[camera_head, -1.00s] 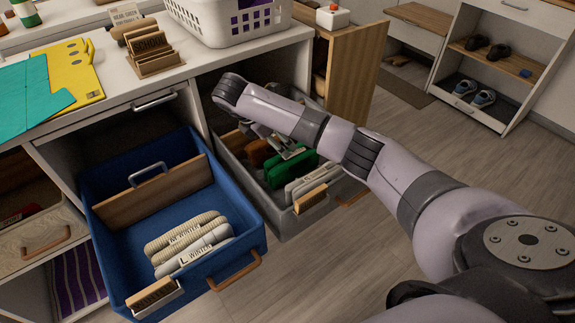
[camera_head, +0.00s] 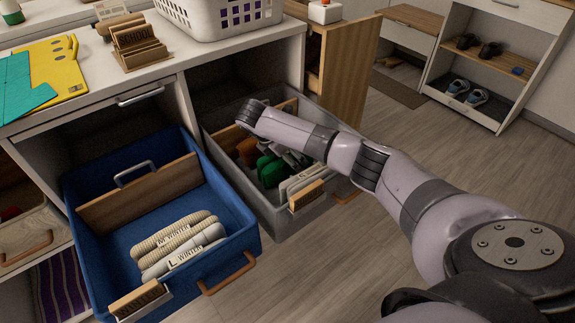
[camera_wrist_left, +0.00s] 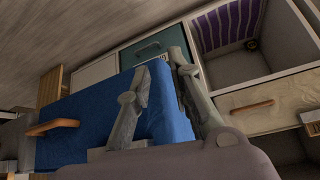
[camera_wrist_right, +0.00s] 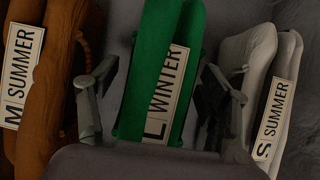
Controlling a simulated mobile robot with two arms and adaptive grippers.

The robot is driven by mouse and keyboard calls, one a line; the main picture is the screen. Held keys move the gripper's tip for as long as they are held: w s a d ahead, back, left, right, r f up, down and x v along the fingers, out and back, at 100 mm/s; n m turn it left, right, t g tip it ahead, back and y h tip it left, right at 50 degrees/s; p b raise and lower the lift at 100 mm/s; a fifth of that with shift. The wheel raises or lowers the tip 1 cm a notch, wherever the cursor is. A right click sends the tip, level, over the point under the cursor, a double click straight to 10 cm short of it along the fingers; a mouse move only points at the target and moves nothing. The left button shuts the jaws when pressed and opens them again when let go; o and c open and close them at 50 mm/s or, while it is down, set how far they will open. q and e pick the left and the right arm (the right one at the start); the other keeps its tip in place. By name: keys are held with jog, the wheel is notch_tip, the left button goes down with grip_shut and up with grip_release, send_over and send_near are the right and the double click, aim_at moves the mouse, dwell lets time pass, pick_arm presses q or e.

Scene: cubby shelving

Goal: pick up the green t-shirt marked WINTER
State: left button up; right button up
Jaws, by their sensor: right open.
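The green t-shirt (camera_wrist_right: 172,30) stands folded in the right wrist view, with a white label (camera_wrist_right: 165,95) reading "L WINTER". It also shows in the head view, in the grey drawer (camera_head: 238,185), where a green patch (camera_head: 270,172) is partly covered by my right arm. My right gripper (camera_wrist_right: 160,75) is open, with one finger on each side of the green t-shirt; I cannot tell whether they touch it.
Orange-brown shirts (camera_wrist_right: 60,60) labelled "M SUMMER" lie left of the green one, grey-white shirts (camera_wrist_right: 262,60) labelled "S SUMMER" right. The blue drawer (camera_head: 95,255) holds beige and grey WINTER items (camera_head: 178,245). A basket (camera_head: 225,18) stands on the counter.

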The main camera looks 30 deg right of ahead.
jog(key=shift+x, duration=1.05)
pick_arm(q)
jog(key=w+r+t, duration=0.1)
jog(key=w+d+r+t, duration=0.1)
jog(key=w, duration=0.1)
jog(key=shift+w+d+h, duration=0.15)
jog(key=shift+w+h, duration=0.15)
jog(key=shift+s+a+f+g, duration=0.25)
jog(key=shift+s+f+g, duration=0.1)
jog(key=shift+s, duration=0.3)
jog(key=shift+s+a+f+g, duration=0.2)
jog(key=shift+s+f+g, duration=0.15)
jog(key=shift+s, duration=0.25)
jog(key=shift+s+a+f+g, duration=0.3)
jog(key=shift+s+g, duration=0.1)
jog(key=shift+s, duration=0.25)
pick_arm(e)
jog(key=shift+f, duration=0.25)
pick_arm(q)
jog(key=shift+d, duration=0.1)
pick_arm(e)
jog(key=c, duration=1.4)
